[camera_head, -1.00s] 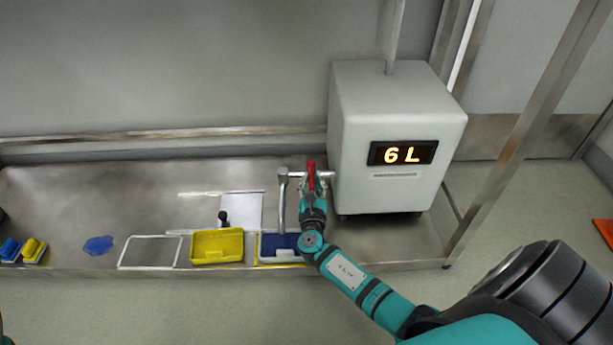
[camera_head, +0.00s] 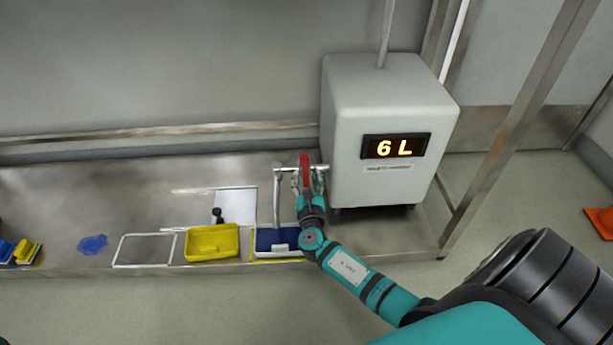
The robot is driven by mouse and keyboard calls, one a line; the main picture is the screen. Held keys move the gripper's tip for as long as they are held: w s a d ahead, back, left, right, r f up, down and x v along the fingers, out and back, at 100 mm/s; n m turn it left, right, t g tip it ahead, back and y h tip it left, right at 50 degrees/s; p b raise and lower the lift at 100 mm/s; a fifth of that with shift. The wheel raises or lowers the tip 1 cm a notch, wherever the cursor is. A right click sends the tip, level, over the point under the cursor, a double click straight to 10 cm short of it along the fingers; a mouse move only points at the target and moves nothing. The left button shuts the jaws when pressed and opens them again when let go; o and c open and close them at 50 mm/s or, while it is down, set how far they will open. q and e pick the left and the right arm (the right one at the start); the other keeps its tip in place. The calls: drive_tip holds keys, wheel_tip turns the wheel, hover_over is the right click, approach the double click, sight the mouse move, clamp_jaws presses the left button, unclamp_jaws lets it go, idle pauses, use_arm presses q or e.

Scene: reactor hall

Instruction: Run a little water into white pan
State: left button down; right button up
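A white flat piece (camera_head: 236,204) with a black knob lies behind the pans. Water from the spout cannot be made out. My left gripper is out of view.
The tank (camera_head: 388,110) reads "6 L". A yellow pan (camera_head: 212,243) and a thin white frame (camera_head: 145,264) lie left on the bench, with a blue patch (camera_head: 93,244) and blue and yellow items (camera_head: 25,251) beyond. A metal post (camera_head: 520,120) stands at right.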

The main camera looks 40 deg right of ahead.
drive_tip(key=v, duration=1.1)
drive_tip(key=shift+a, duration=0.1)
